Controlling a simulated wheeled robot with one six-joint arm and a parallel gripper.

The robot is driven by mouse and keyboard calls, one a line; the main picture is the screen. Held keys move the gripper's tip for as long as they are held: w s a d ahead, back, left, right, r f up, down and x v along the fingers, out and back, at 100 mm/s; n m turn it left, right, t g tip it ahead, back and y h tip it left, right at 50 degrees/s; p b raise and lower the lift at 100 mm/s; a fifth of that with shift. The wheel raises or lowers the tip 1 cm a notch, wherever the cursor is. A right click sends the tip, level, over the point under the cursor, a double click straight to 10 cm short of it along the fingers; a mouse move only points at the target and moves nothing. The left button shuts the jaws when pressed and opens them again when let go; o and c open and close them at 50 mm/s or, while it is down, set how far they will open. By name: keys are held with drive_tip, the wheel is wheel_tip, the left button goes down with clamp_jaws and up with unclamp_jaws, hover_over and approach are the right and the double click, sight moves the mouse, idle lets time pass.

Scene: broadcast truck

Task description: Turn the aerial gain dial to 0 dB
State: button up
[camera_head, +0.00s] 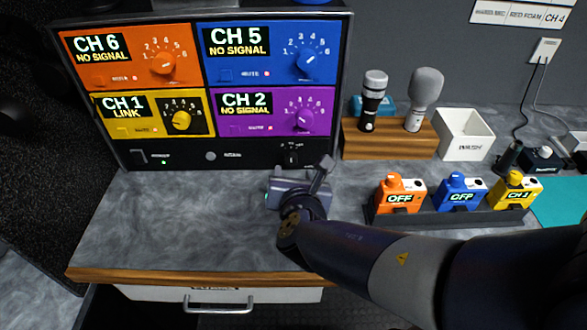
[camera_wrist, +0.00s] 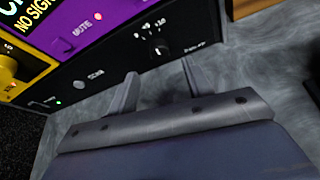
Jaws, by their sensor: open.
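The small black dial (camera_head: 291,158) sits low on the right of the receiver rack's black bottom strip, with small white marks around it. I take it to be the aerial gain dial; its label and setting are too small to read. It also shows in the wrist view (camera_wrist: 158,51), just beyond my fingertips. My gripper (camera_head: 301,172) is over the grey counter, in front of the dial. In the wrist view its two fingers (camera_wrist: 160,68) are apart with nothing between them, and they do not appear to touch the dial.
Above the strip are orange, blue, yellow and purple channel panels (camera_head: 270,58) with knobs. To the right are a wooden microphone block (camera_head: 390,143), a white box (camera_head: 465,135) and a black rack (camera_head: 440,217) of coloured packs. The counter left of my gripper (camera_head: 180,215) is clear.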

sight(291, 162)
drive_tip(key=b+x, duration=0.1)
drive_tip(key=x, duration=0.4)
drive_tip(key=shift+w+f, duration=0.15)
drive_tip(key=shift+w, duration=0.15)
drive_tip(key=c, duration=1)
